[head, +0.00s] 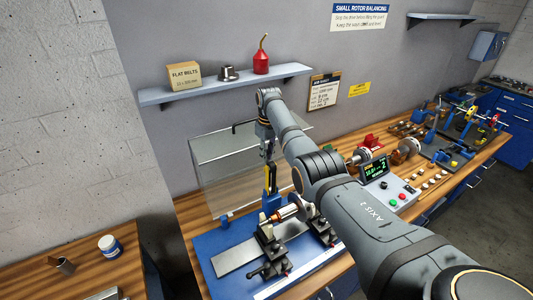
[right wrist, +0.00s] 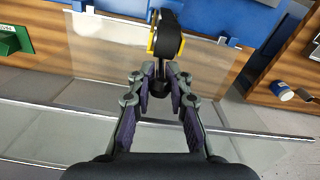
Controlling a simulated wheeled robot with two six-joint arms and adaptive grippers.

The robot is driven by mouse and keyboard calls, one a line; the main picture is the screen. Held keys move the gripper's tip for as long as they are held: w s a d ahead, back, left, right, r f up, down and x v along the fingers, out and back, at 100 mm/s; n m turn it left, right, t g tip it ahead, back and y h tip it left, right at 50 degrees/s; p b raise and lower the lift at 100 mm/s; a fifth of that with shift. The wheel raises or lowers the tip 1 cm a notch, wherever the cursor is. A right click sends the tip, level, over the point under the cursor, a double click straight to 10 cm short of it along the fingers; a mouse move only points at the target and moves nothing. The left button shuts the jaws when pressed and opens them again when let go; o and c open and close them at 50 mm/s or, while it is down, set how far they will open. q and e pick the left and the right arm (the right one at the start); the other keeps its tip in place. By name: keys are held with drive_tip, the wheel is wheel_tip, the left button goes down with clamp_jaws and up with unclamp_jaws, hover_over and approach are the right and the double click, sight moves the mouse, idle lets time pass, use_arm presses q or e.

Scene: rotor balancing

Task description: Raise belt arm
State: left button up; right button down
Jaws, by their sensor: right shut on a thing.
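In the right wrist view the belt arm (right wrist: 168,38) shows a black, rounded end with yellow edges. My right gripper (head: 268,158) is at the top of the belt arm, shut on it; in the right wrist view my right gripper (right wrist: 162,82) has its fingers at the near end of that black part. My arm covers part of the machine. My left gripper is not in view.
A clear guard panel (head: 220,165) stands just behind the belt arm. A wall shelf (head: 160,96) with a flat-belts box (head: 185,75) and a red oil can (head: 261,62) is above. A control box (head: 390,190) stands to the right. A white jar (head: 109,245) is on the left bench.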

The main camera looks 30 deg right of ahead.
drive_tip(key=shift+s+f, duration=0.15)
drive_tip(key=shift+f, duration=0.05)
drive_tip(key=c, duration=1.4)
unclamp_jaws()
drive_tip(key=shift+r, duration=0.1)
wheel_tip(320, 180, up, 12)
drive_tip(key=shift+f, duration=0.1)
drive_tip(key=shift+s, duration=0.1)
